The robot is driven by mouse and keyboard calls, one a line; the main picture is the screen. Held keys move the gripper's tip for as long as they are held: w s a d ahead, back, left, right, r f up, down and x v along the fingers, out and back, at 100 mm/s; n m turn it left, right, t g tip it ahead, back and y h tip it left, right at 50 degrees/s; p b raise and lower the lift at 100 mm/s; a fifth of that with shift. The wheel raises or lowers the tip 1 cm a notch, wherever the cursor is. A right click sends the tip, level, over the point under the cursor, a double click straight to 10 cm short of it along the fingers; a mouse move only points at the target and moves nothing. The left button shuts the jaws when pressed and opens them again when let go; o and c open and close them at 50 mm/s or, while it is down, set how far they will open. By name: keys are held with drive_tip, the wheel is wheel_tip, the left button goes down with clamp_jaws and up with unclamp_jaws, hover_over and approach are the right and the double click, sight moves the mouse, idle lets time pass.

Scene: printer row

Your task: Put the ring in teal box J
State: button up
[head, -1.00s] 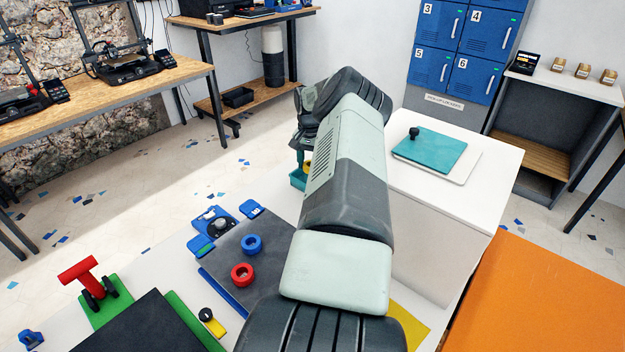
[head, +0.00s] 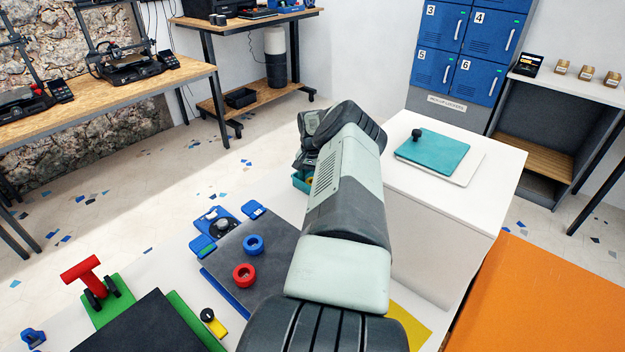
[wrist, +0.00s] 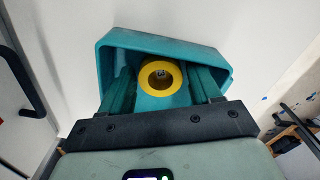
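The yellow ring (wrist: 146,88) is between the two fingers of my gripper (wrist: 162,84) in the wrist view, with both fingers close against its sides. The ring and fingertips are inside the open teal box (wrist: 221,63). I cannot see whether the ring touches the box floor. In the head view my arm hides much of the teal box (head: 298,182); a sliver of the yellow ring (head: 310,181) shows in it beside my arm. The box's letter is not visible.
A red ring (head: 244,275) and a blue ring (head: 253,243) lie on a dark grey mat (head: 262,262). A white block (head: 440,225) with a teal knobbed lid (head: 432,150) stands right of my arm. An orange surface (head: 545,300) is at the lower right.

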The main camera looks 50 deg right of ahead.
wheel_tip(320, 180, up, 12)
drive_tip(key=shift+r, duration=0.2)
idle(0.5)
idle(0.4)
